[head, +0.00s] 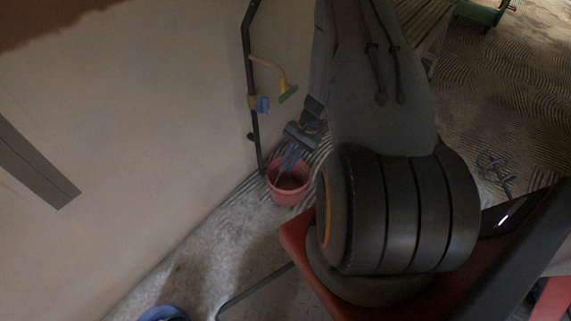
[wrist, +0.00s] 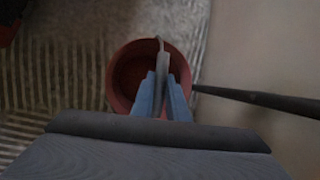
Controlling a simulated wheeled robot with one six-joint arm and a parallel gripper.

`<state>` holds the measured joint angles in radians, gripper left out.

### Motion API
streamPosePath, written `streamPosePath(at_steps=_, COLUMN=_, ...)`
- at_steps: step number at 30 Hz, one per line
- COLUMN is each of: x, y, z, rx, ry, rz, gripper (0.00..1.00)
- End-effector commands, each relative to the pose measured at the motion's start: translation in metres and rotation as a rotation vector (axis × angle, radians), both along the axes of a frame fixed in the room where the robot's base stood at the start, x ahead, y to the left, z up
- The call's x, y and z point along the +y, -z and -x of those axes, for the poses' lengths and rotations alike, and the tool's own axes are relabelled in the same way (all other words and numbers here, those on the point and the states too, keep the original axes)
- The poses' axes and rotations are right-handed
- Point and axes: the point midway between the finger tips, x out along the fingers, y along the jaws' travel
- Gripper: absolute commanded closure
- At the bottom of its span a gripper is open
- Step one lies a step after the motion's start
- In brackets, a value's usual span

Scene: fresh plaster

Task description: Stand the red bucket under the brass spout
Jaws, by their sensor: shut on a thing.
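The red bucket (head: 289,194) is upright beside the wall, low near the floor. It also shows from above in the wrist view (wrist: 119,97), where its inside looks empty. My gripper (head: 283,171) reaches down over the bucket's opening, and its blue fingers (wrist: 162,78) are shut on the bucket's grey handle (wrist: 159,48). The brass spout (head: 283,79), with a green end, sticks out from a dark pipe on the wall. In the head view the bucket lies below the spout's end. I cannot tell whether the bucket touches the floor.
The dark wall pipe (head: 248,75) has a blue tap knob (head: 262,104) and runs down close behind the bucket. A blue container (head: 163,314) stands at the bottom edge. The grooved floor (head: 245,211) near the wall is clear. A slatted wooden thing (head: 424,30) is farther off.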

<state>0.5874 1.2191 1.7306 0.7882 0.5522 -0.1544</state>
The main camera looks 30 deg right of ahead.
Motion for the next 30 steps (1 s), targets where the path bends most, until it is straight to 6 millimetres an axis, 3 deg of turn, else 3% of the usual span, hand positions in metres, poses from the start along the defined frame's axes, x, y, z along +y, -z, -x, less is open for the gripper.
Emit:
streamPosePath(at_steps=5, x=0.000, y=0.003, z=0.000, rx=0.000, ry=0.000, rz=-0.001, gripper=1.00)
streamPosePath(at_steps=6, x=0.000, y=0.003, z=0.000, rx=0.000, ry=0.000, rz=-0.001, gripper=0.81)
streamPosePath(at_steps=9, x=0.000, y=0.003, z=0.000, rx=0.000, ry=0.000, rz=-0.001, gripper=0.68)
streamPosePath(at_steps=20, x=0.000, y=-0.003, z=0.000, rx=0.000, ry=0.000, rz=0.000, gripper=0.68)
streamPosePath(at_steps=30, x=-0.026, y=-0.058, z=0.002, rx=-0.002, ry=0.002, rz=0.001, gripper=0.68)
